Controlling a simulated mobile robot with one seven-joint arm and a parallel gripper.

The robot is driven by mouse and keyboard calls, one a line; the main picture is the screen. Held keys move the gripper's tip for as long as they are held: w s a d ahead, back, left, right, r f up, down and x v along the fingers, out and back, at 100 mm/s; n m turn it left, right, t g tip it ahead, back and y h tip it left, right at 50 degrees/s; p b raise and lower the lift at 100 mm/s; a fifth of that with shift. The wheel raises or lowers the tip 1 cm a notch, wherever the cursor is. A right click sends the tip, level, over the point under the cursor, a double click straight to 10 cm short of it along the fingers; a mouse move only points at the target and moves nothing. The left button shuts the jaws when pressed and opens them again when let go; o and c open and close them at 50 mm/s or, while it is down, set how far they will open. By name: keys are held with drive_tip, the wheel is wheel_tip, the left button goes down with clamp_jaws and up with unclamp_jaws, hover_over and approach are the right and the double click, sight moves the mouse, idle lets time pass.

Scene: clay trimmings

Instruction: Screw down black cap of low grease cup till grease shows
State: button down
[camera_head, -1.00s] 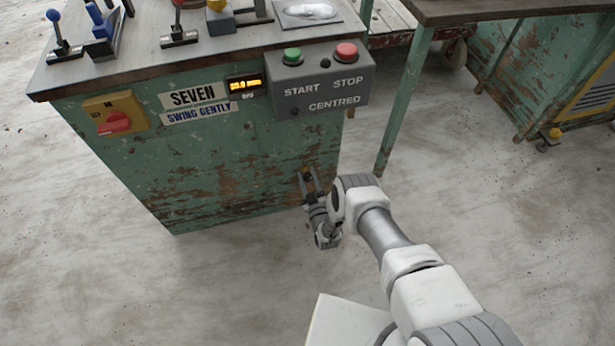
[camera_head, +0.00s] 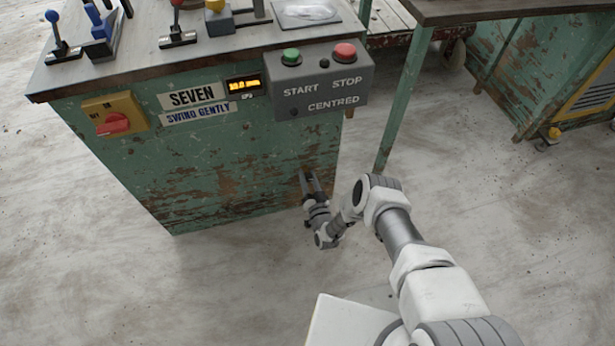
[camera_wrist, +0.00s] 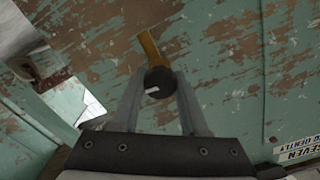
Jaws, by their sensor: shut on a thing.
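The black round cap (camera_wrist: 160,80) of the grease cup shows in the wrist view, with a small white mark on its face. A brass-coloured piece (camera_wrist: 149,46) sticks out above it against the worn green panel. My gripper (camera_wrist: 158,88) is shut on the cap, one finger on either side. No grease can be made out around the cap. In the head view my gripper (camera_head: 310,177) is low at the right end of the cabinet's front, and the cap is too small or hidden to tell there.
The green cabinet (camera_head: 215,165) carries a START/STOP box (camera_head: 318,88), a red rotary switch (camera_head: 113,123) and a lit display (camera_head: 244,85). Levers stand on its top. A green table leg (camera_head: 403,100) rises right of my gripper. The floor in front is clear.

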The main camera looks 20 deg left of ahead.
drive_tip(key=shift+m, duration=2.1)
drive_tip(key=shift+c, duration=2.1)
unclamp_jaws()
drive_tip(key=shift+s+d, duration=0.1)
